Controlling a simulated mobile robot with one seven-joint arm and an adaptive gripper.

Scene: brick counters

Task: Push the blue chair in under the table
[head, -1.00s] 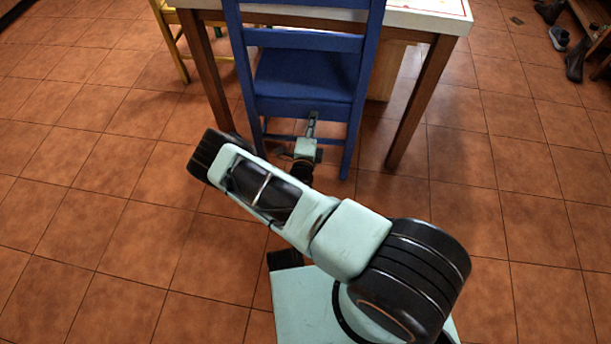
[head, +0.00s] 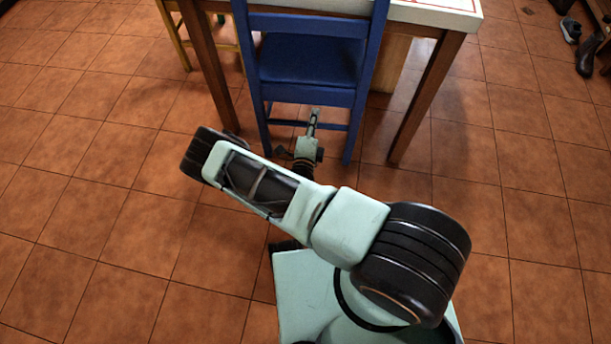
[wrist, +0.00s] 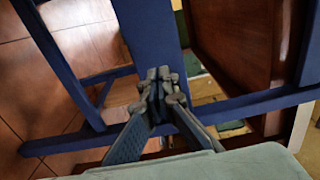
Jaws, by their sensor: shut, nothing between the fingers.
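The blue chair (head: 308,60) stands upright at the near side of the table (head: 432,14), its backrest toward me. Its seat lies partly between the table's brown legs, and its backrest overlaps the tabletop edge in the head view. My gripper (head: 314,116) is low behind the chair, between its rear legs and just below the seat's edge. In the wrist view my gripper (wrist: 160,86) is shut and empty, close against the chair's blue bars (wrist: 148,30). I cannot tell for sure whether the fingertips touch the chair.
A yellow chair (head: 180,42) stands at the table's left side. A brown table leg (head: 425,100) is right of the blue chair. Shoes (head: 588,52) lie at the far right.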

